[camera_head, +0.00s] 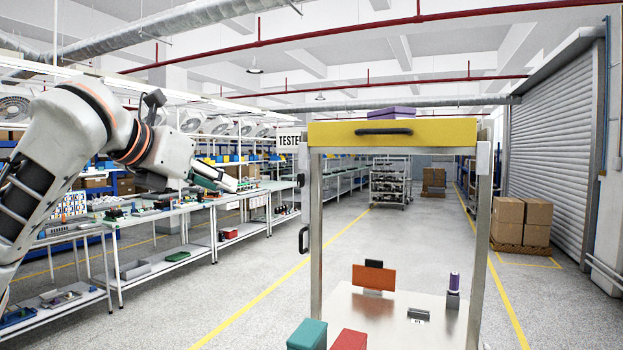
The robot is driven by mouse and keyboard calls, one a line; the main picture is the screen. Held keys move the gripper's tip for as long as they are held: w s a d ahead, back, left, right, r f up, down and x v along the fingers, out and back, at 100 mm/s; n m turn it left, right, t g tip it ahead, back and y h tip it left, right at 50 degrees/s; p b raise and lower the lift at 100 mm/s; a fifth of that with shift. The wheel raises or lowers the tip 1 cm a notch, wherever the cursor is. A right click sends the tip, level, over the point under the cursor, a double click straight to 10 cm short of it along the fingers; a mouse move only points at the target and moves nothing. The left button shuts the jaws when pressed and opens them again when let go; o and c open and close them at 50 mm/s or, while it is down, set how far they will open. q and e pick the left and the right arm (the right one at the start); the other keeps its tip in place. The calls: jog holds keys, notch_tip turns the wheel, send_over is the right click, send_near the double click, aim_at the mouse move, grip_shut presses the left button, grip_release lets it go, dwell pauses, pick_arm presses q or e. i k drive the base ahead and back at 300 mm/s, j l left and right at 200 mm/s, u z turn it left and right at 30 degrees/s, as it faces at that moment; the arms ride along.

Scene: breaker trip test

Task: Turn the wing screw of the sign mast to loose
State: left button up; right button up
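The sign's right end is cut off by the frame. A small piece of hardware (301,179) sits on the left post below the sign; I cannot tell whether it is the wing screw. My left gripper (226,184) points right toward the post, and in the picture it is left of and lower than the sign. Its fingers are too small to judge. Nothing is seen held. My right gripper is out of view.
The cart has a black side handle (303,239) on its left post. Workbenches line the left; the floor right of the cart is clear up to stacked cartons (521,220).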

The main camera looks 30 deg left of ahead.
aim_at(301, 179)
jog(key=i+j, duration=0.1)
jog(key=i, duration=0.85)
